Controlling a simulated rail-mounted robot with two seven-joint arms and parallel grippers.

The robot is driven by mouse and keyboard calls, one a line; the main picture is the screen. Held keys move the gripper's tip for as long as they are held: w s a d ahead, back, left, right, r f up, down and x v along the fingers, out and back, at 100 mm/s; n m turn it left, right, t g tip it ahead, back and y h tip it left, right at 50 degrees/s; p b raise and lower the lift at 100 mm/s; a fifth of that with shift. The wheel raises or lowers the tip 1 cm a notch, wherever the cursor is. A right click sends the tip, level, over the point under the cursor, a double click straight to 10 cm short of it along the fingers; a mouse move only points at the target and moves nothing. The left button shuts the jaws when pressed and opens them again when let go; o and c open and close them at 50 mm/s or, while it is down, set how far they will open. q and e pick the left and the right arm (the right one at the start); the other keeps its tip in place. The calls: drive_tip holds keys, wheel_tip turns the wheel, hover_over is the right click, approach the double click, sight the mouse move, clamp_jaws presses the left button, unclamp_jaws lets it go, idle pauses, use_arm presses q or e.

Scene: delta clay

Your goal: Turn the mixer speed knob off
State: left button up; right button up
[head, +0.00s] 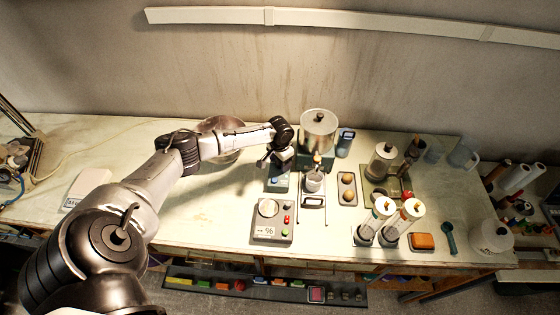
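A large metal pot with a dark lid knob (319,130) stands on a dark green base (303,160) at the back middle; it may be the mixer. A small blue-grey control box (277,184) with a light-blue spot sits in front of it, to the left. I cannot make out for sure which part is the speed knob or how it is turned. My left gripper (267,163) is just above and behind this box, pointing down. Its fingers are small and dark, and I cannot tell whether they touch anything. My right gripper is out of view.
A grey device with a round dial (270,220) stands at the front. A small cup (314,182) stands close right of the gripper. The bench left of the dial device is mostly clear.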

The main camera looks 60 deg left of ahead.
use_arm(q)
drive_tip(key=c, duration=0.9)
drive_tip(key=shift+r+n+p, duration=0.2)
drive_tip(key=shift+n+p, duration=0.1)
drive_tip(key=shift+p, duration=0.4)
drive_tip(key=n+p, duration=0.4)
drive_tip(key=p, duration=0.1)
drive_tip(key=n+p, duration=0.2)
drive_tip(key=shift+n, duration=0.3)
drive_tip(key=shift+f+n+p, duration=0.15)
drive_tip(key=shift+n+p, duration=0.6)
drive_tip(key=shift+n, duration=0.05)
drive_tip(key=o, duration=0.9)
